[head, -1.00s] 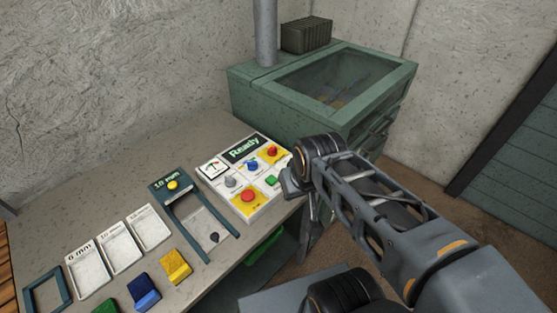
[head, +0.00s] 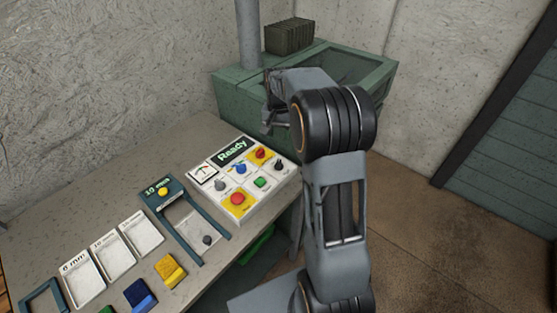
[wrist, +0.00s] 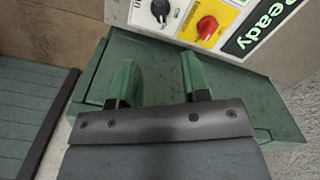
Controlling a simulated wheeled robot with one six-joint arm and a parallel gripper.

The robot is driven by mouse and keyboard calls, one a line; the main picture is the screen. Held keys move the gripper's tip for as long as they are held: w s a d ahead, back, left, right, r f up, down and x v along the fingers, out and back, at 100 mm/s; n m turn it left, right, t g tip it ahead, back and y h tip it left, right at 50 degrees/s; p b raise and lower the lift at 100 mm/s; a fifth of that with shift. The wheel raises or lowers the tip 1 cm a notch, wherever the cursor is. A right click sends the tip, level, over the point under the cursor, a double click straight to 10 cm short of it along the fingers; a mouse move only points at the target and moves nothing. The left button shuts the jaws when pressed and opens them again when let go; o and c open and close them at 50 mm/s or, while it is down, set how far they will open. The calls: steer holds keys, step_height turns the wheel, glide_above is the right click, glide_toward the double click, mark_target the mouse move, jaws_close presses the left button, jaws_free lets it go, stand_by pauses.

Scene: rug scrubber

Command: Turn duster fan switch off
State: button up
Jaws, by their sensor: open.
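The duster fan switch appears to be the small black knob (head: 279,165) at the right edge of the white control panel (head: 264,197). In the wrist view the black knob (wrist: 160,10) is at the top edge, with a white mark on it and a label ending in "an" beside it, partly cut off. Its setting is not clear. My gripper (head: 268,112) is raised behind the panel, in front of the green cabinet. In the wrist view its two green fingers (wrist: 158,78) are apart with nothing between them, clear of the knob.
A red knob on yellow (wrist: 207,27) sits beside the black knob, near the "Ready" display (head: 233,150). The panel also has a red button (head: 238,199) and a blue knob (head: 240,168). The green cabinet (head: 235,95) stands close behind. Trays and coloured blocks lie left.

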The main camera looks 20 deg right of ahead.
mark_target(279, 162)
step_height(279, 162, down, 13)
steer(key=shift+f+p, duration=0.15)
steer(key=shift+p, duration=0.75)
jaws_close()
